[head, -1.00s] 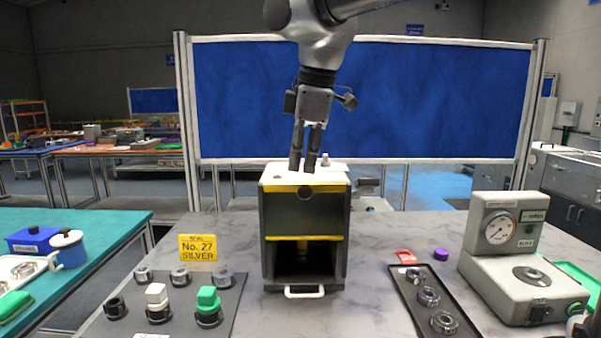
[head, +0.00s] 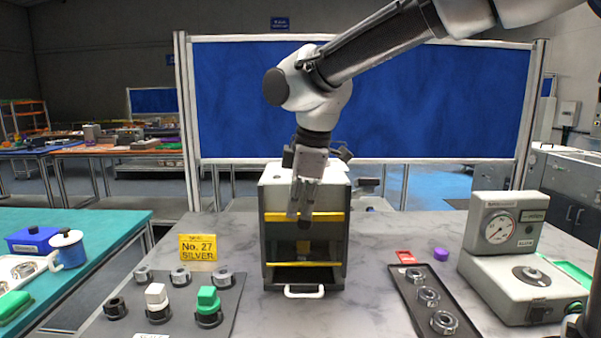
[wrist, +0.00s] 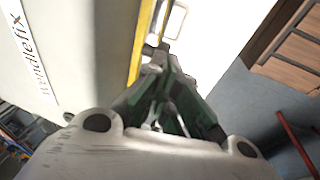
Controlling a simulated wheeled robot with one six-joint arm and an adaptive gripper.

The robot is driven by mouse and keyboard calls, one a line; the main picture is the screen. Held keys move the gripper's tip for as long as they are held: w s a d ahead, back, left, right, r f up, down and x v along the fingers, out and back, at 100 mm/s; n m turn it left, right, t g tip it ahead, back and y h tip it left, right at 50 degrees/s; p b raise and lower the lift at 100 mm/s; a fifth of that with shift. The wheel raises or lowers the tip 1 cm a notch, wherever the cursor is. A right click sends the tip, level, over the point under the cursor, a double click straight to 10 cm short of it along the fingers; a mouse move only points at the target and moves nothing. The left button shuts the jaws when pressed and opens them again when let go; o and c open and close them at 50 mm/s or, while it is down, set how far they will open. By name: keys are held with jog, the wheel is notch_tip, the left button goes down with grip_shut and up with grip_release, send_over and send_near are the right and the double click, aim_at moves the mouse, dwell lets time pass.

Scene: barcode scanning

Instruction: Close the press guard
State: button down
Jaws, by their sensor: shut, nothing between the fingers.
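The press (head: 307,176) is a light-topped, dark-fronted box standing mid-table. Its guard (head: 330,240) is a dark panel with yellow strips along its upper and lower edges, partway down the front. A low dark opening shows below the lower strip, with a white handle (head: 304,292) at the base. My gripper (head: 299,218) is shut and empty, pointing down in front of the guard at its upper yellow strip. Whether it touches the strip is unclear. In the wrist view my fingers (wrist: 165,75) are together beside a yellow strip (wrist: 141,42).
Left of the press lies a grey mat (head: 165,318) with several rings and blocks and a yellow "No. 27 SILVER" sign (head: 198,247). To the right are a dark tray (head: 409,302) of metal rings, a purple cap (head: 440,254) and a gauge device (head: 510,240).

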aim_at(300, 227)
jog(key=x, duration=0.4)
jog(key=shift+s+d+f, duration=0.3)
jog(key=shift+s+f, duration=0.05)
jog(key=shift+s+d+f, duration=0.1)
jog(key=shift+f, duration=0.1)
